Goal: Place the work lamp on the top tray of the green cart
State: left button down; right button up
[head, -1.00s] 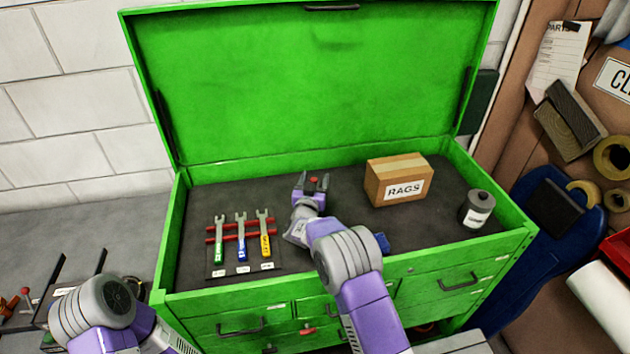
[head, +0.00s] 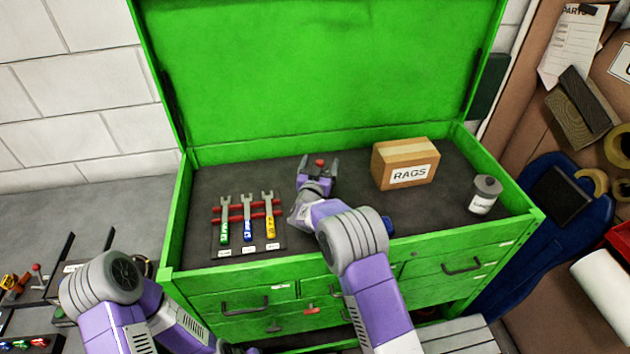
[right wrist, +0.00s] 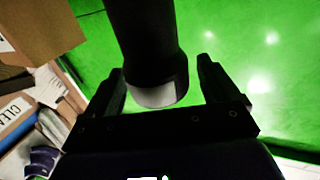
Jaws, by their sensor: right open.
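The green cart (head: 180,240) stands with its lid up, and its dark top tray (head: 425,218) is in view. My right gripper (head: 319,166) is low over the middle of that tray, its fingers open and pointing away from me. A small red-topped thing shows between its fingertips in the head view. In the right wrist view a black cylinder with a pale end, apparently the work lamp (right wrist: 146,42), lies between the two open fingers (right wrist: 160,88). Whether they touch it cannot be told. Most of it is hidden in the head view.
A RAGS box (head: 405,165) and a small grey canister (head: 484,195) stand on the right of the tray. Several wrenches (head: 247,222) lie in a rack at its left. A blue thing (head: 388,226) is half hidden behind my right arm. Bare tray lies between.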

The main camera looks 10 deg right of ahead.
jog(key=v, duration=1)
jog(key=shift+s+a+b, duration=0.15)
jog(key=shift+s+b, duration=0.15)
jog(key=shift+s, duration=0.1)
